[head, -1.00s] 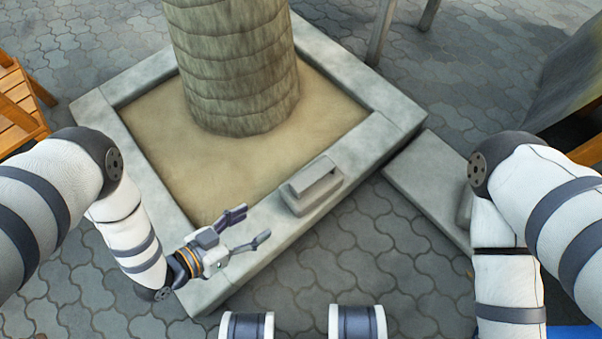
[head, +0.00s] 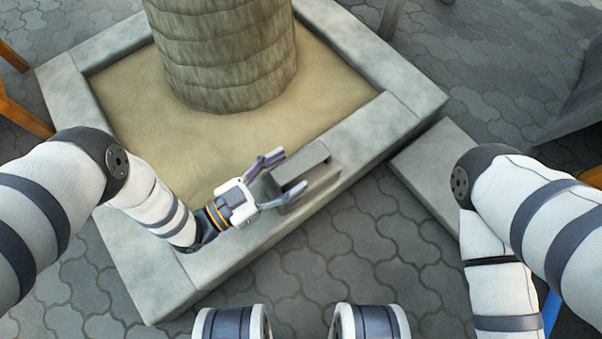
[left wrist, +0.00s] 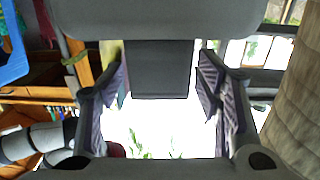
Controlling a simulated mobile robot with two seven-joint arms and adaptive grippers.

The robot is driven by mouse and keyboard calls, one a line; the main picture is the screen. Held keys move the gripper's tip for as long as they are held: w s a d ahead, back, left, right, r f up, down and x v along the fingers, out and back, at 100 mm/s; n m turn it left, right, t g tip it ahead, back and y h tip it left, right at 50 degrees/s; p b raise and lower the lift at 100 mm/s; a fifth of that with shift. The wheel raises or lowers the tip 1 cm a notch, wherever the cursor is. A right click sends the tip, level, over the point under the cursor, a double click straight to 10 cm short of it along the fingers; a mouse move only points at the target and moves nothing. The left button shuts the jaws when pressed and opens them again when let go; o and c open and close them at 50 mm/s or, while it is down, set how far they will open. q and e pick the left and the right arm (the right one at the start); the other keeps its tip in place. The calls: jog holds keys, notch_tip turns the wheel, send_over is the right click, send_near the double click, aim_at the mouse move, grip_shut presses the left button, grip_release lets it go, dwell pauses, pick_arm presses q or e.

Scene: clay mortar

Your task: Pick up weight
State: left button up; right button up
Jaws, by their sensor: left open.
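The weight (head: 320,178) is a grey block with a raised handle bar. It sits on the planter's stone rim, right of the tree trunk's base. My left gripper (head: 286,172) is open at the weight's left end, with one finger toward its far side and one over its near side. I cannot tell whether the fingers touch it. In the left wrist view, the open fingers (left wrist: 162,88) stand on either side of a dark flat-faced piece, which seems to be the weight. My right arm is at the right, but its gripper is out of view.
The square stone planter (head: 95,95) holds sand and a thick trunk (head: 225,55). A low stone slab (head: 430,170) lies to the right. Wooden furniture (head: 20,110) stands at the left edge. The paved ground (head: 350,260) in front of the planter is clear.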

aim_at(315, 163)
pick_arm(q)
jog(key=x, duration=0.2)
jog(key=shift+w+d+f, duration=0.1)
jog(key=shift+w+d, duration=0.1)
jog(key=shift+d, duration=0.1)
grip_shut()
jog(key=shift+w+r, duration=0.1)
jog(key=shift+r, duration=0.15)
